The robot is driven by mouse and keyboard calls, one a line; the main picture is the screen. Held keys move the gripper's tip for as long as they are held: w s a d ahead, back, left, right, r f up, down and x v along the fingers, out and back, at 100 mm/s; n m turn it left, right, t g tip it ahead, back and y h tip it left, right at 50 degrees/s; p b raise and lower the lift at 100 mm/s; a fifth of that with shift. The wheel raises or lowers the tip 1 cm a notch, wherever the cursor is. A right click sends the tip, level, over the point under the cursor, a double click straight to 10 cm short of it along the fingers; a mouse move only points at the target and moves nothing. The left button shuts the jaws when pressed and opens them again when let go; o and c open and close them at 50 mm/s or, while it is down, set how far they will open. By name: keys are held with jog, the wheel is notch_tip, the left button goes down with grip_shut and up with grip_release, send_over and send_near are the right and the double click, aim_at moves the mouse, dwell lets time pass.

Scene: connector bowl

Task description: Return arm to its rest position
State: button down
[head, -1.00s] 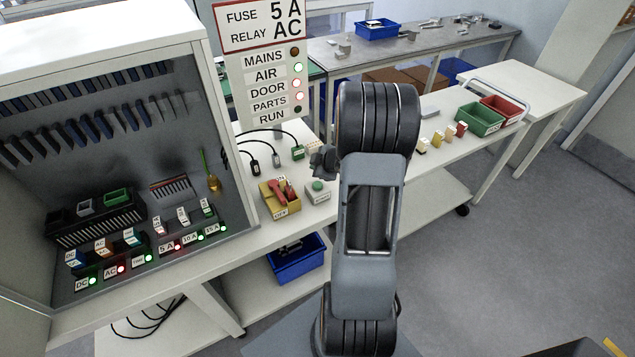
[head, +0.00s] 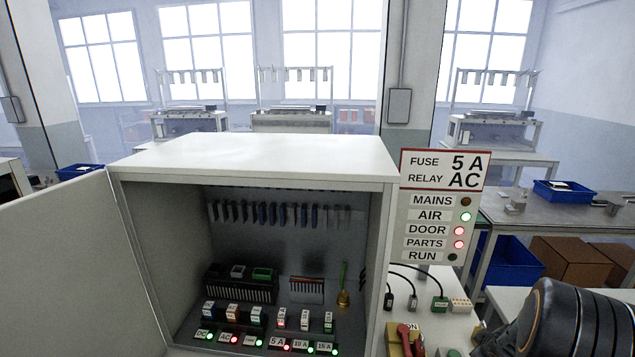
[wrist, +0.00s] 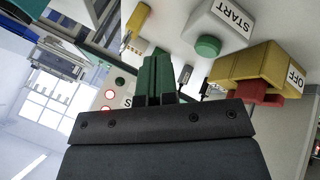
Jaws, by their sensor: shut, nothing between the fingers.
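My arm (head: 575,322) shows at the lower right of the head view, with its lower part cut off by the frame edge. In the wrist view my gripper (wrist: 157,78) is shut, its two dark green fingers together and nothing held. It is close to the control boxes on the bench; I cannot tell the exact gap. The white START box (wrist: 225,22) with its green button (wrist: 208,46) is beyond the fingers. The yellow switch box (wrist: 250,65) with a red lever (wrist: 258,94) and an OFF label is to their right.
The open white cabinet (head: 260,155) fills the middle of the head view, its door (head: 75,265) swung out left. The sign panel (head: 440,210) stands right of it. Cables and a small connector block (head: 461,305) lie on the bench near my arm. A rear table holds a blue bin (head: 563,192).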

jog(key=s+a+r+m+y, duration=0.1)
jog(key=s+a+r, duration=0.3)
jog(key=a, duration=0.5)
jog(key=s+a+r+m+g+y, duration=0.1)
jog(key=s+a+r+m, duration=0.1)
jog(key=s+a+r, duration=0.2)
jog(key=s+a+r+m+g+y, duration=0.1)
jog(key=s+a+r+m, duration=0.1)
jog(key=s+a+r, duration=0.3)
jog(key=a+r, duration=0.4)
jog(key=a, duration=0.5)
jog(key=shift+a+r, duration=0.35)
